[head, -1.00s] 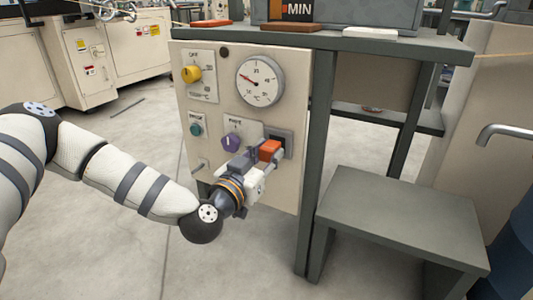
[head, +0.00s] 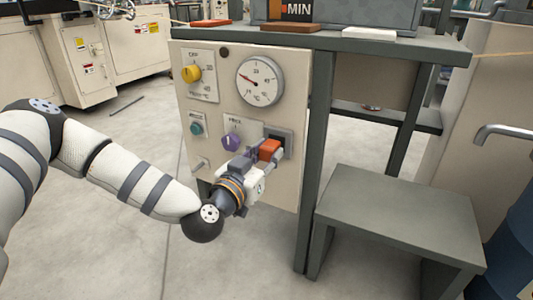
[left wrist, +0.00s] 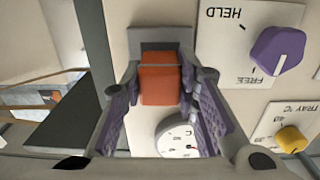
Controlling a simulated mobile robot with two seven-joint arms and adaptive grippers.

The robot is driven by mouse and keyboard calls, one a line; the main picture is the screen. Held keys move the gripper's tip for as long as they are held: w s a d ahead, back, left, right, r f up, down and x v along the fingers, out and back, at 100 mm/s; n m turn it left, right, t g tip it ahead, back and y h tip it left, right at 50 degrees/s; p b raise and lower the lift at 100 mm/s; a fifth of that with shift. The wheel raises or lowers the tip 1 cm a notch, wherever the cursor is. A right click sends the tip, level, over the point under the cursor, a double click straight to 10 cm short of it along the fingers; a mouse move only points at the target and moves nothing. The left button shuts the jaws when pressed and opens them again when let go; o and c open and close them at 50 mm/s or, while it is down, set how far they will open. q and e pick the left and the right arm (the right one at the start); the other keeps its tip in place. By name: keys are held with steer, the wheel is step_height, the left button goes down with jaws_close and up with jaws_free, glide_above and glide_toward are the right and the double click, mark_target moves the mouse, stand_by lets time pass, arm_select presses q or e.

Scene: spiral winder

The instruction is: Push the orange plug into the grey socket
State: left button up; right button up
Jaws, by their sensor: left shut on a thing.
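The orange plug (head: 269,150) is at the grey socket (head: 284,136) on the lower right of the cream panel. In the left wrist view the plug (left wrist: 159,84) sits in front of the socket (left wrist: 158,40), its far end against or inside the opening; how deep it sits I cannot tell. My left gripper (head: 262,157) is shut on the plug, with a finger on each side of it; it also shows in the left wrist view (left wrist: 160,98). My right gripper is not in view.
The panel (head: 240,115) carries a purple knob (head: 231,142) just left of the socket, a yellow knob (head: 192,73), a teal button (head: 197,129) and a round gauge (head: 260,81). A grey step (head: 405,215) stands to the right. The floor at left is clear.

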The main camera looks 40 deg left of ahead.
arm_select(q)
steer(key=shift+r, duration=0.1)
stand_by(0.3)
steer(key=shift+p, duration=0.4)
steer(key=shift+w+a, duration=0.15)
steer(key=shift+w, duration=0.4)
steer(key=o, duration=1.1)
steer(key=shift+o, duration=0.2)
steer(key=v, duration=1.2)
